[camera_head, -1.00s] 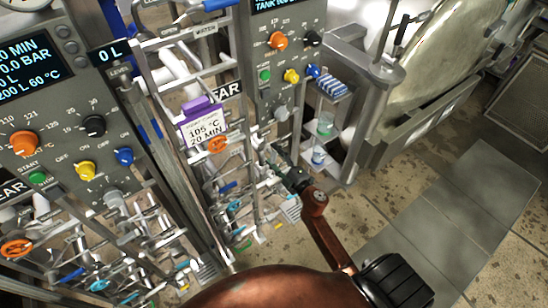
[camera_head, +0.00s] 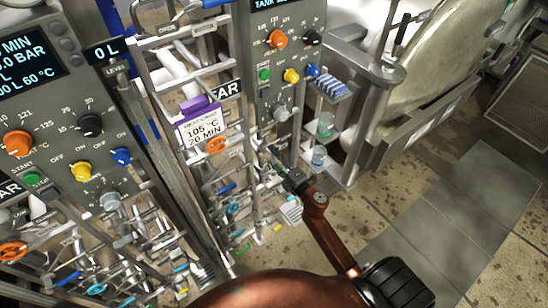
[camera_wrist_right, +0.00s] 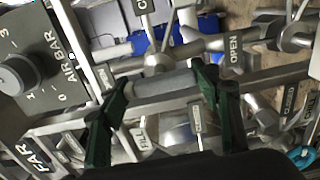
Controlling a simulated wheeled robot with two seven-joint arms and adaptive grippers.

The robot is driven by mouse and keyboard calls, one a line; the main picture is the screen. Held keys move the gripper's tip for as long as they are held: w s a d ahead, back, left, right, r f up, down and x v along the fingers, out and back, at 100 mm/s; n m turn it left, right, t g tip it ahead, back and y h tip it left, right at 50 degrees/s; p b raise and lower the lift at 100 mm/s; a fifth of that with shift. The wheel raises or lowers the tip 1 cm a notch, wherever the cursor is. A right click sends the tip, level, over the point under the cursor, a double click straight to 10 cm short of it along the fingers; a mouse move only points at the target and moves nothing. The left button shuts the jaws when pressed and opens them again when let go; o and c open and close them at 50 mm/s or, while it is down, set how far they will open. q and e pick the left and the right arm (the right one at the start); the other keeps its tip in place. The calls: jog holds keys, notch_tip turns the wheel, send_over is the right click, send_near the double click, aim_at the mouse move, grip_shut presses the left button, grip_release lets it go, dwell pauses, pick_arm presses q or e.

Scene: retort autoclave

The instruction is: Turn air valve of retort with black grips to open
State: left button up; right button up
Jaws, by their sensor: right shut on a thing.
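My right gripper (camera_head: 273,160) reaches in among the pipes below the far control panel (camera_head: 285,50). In the right wrist view my right gripper (camera_wrist_right: 163,82) has its dark green fingers on either side of a grey cylindrical valve grip (camera_wrist_right: 165,84), and is shut on it. The OPEN label (camera_wrist_right: 235,52) stands right of the grip, and a CLOSED label (camera_wrist_right: 289,100) is farther right. The AIR BAR dial (camera_wrist_right: 18,75) is at the left. In the head view the held grip is too small to make out. My left gripper is not in view.
A second panel (camera_head: 65,125) with pipes and valves stands at the left. A purple clip (camera_head: 197,106) holds a 105 °C card. A shelf (camera_head: 330,88) and a large steel vessel (camera_head: 440,60) are at the right. The floor (camera_head: 450,225) is clear.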

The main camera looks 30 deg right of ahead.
jog(key=o, duration=1.2)
jog(key=shift+c, duration=0.2)
jog(key=s+d, duration=0.1)
jog(key=s, duration=1.1)
